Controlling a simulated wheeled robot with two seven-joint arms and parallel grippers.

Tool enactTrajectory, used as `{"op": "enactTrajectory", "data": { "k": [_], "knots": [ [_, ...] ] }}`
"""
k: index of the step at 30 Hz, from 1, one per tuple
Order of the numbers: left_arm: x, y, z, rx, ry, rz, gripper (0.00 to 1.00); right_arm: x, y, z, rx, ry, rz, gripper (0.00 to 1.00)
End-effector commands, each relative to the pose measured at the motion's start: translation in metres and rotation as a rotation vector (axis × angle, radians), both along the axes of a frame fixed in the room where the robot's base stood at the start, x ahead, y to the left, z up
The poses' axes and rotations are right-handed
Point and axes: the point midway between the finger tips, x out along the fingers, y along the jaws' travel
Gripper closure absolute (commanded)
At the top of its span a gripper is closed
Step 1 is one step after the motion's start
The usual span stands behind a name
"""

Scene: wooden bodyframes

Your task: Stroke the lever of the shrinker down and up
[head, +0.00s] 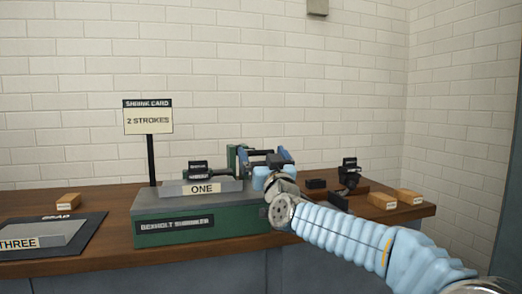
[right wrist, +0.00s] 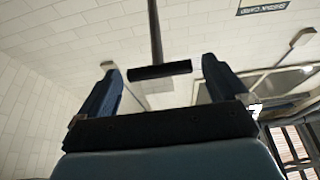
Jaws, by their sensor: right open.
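The shrinker (head: 172,232), a green block labelled "BEXHOLT SHRINKER", stands on the wooden bench. A grey plate marked "ONE" (head: 203,188) lies on its top. My right gripper (head: 264,156) is at the shrinker's right end, with its blue fingers spread. In the right wrist view the fingers are apart, and the lever's black crossbar (right wrist: 160,71) on a dark rod shows beyond and between them, not gripped. The arm and gripper hide most of the lever in the head view. My left gripper is out of view.
A sign on a post (head: 148,118) reads "SHRINK CARD, 2 STROKES". A dark mat (head: 75,226) with a plate marked "THREE" (head: 20,243) is at left. A black tool (head: 347,173) and small wooden blocks (head: 382,201) are at right. A brick wall stands behind.

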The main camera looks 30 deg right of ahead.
Motion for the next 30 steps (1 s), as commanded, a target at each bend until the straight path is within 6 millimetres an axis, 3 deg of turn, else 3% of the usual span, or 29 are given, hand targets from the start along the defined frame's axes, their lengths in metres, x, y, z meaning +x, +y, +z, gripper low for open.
{"op": "enactTrajectory", "data": {
  "k": [6, 14, 30],
  "knots": [
    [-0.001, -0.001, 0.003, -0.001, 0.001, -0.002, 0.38, 0.015, -0.004, 0.006, -0.001, 0.001, 0.000, 0.00],
    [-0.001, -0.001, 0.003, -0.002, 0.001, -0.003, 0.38, 0.016, -0.004, 0.006, 0.001, 0.001, -0.001, 0.00],
    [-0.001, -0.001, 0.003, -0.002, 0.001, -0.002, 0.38, 0.015, -0.004, 0.007, 0.000, -0.002, -0.001, 0.80]
  ]
}}
